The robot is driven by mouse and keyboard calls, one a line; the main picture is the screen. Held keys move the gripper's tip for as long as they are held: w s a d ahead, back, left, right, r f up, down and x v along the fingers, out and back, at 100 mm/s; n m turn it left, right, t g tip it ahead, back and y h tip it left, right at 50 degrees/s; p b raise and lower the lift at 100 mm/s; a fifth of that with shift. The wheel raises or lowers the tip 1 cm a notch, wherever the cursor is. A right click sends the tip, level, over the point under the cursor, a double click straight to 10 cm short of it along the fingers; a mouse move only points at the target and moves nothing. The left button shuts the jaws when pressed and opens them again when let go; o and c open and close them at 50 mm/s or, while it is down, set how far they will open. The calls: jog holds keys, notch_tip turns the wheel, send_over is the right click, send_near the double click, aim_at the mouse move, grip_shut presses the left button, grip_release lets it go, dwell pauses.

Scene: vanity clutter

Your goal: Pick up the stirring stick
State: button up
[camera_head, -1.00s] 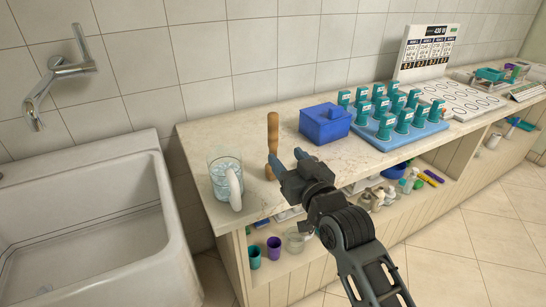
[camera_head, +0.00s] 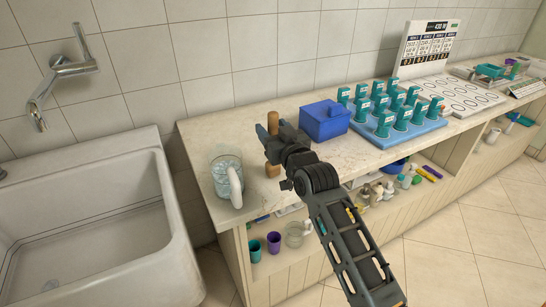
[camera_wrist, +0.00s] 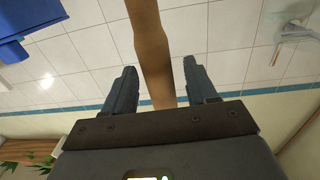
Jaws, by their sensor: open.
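The stirring stick (camera_head: 272,152) is a brown wooden rod standing upright on the counter, between the glass mug and the blue box. My gripper (camera_head: 268,133) is at the stick, with its fingers open on either side of it. In the wrist view the stick (camera_wrist: 153,55) runs between the two blue-grey fingers of my gripper (camera_wrist: 163,88). Gaps show between the stick and the fingers there, wider on the left side. The middle of the stick is partly hidden by my gripper in the head view.
A glass mug (camera_head: 227,178) with a white handle stands left of the stick. A blue lidded box (camera_head: 325,121) is close on the right. A blue tray (camera_head: 436,126) of teal containers lies farther right. A sink (camera_head: 85,215) is at the left.

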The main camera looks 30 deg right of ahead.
grip_shut()
dwell(0.5)
